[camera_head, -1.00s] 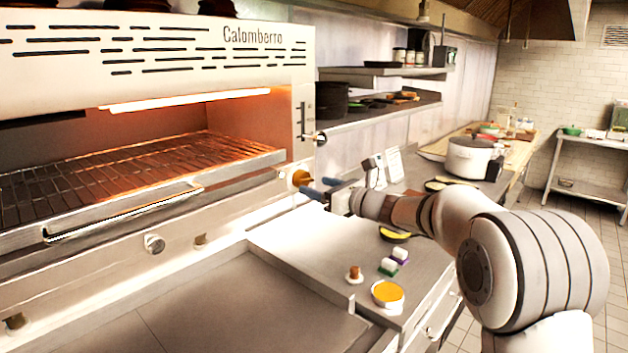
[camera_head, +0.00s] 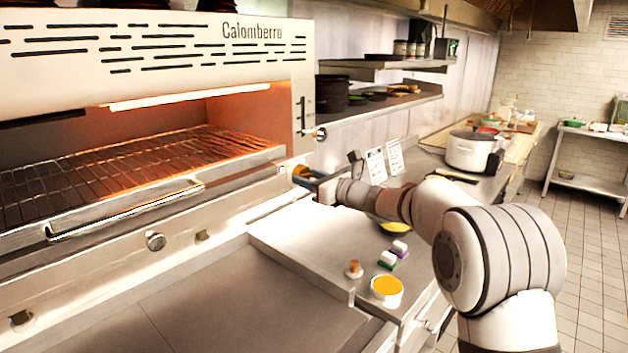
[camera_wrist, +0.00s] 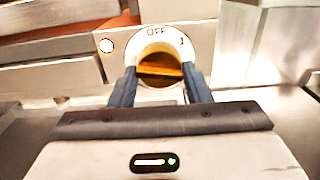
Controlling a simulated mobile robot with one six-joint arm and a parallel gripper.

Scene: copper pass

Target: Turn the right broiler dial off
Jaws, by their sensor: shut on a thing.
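The right broiler dial (camera_wrist: 159,66) is an orange-brown round knob with a raised grip bar, on a white plate marked "OFF" at the top and "1" to its upper right. In the wrist view the bar lies nearly level. My gripper (camera_wrist: 160,80) has its two dark fingers on either side of the dial, shut on it. In the head view the dial (camera_head: 301,172) is at the right end of the broiler front (camera_head: 230,205), partly hidden by my gripper (camera_head: 308,180). The broiler's inside glows orange.
A silver knob (camera_head: 155,241) sits on the broiler front to the left. A large pot (camera_head: 472,152) stands further back.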

